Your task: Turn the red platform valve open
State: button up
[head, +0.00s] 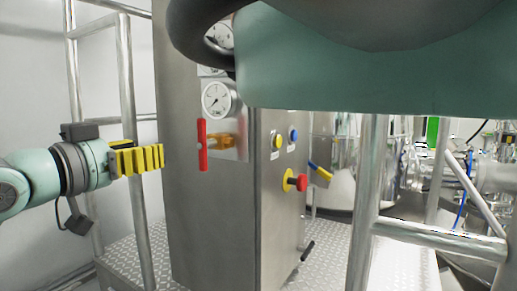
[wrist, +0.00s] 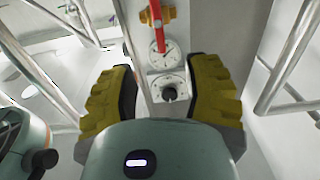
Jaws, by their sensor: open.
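The red valve handle (head: 202,145) stands upright on the front face of the steel cabinet (head: 203,230), with a brass-yellow valve body (head: 222,142) behind it. My gripper (head: 150,158), with ribbed yellow fingers, is to the left of the handle in the head view, apart from it and empty. In the wrist view, the red handle (wrist: 157,22) shows at the top, beyond my spread fingers (wrist: 162,88). Nothing lies between the fingertips that touches them.
A round gauge (head: 217,98) sits just above the valve. Yellow (head: 277,141) and blue (head: 294,135) buttons and a red knob (head: 301,182) are on the cabinet's right side. Metal railings (head: 130,110) stand behind my gripper. A tread-plate platform (head: 120,265) surrounds the cabinet.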

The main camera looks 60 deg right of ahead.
aim_at(200, 140)
jog(key=d+p, duration=0.3)
jog(key=d, duration=0.1)
jog(key=d+p, duration=0.8)
jog(key=shift+w+d+r, duration=0.15)
jog(key=shift+w+r, duration=0.1)
jog(key=shift+w, duration=0.1)
jog(key=shift+w+d+f+p, duration=0.1)
jog(key=shift+d+f+p, duration=0.15)
jog(key=shift+d+p, duration=0.6)
grip_shut()
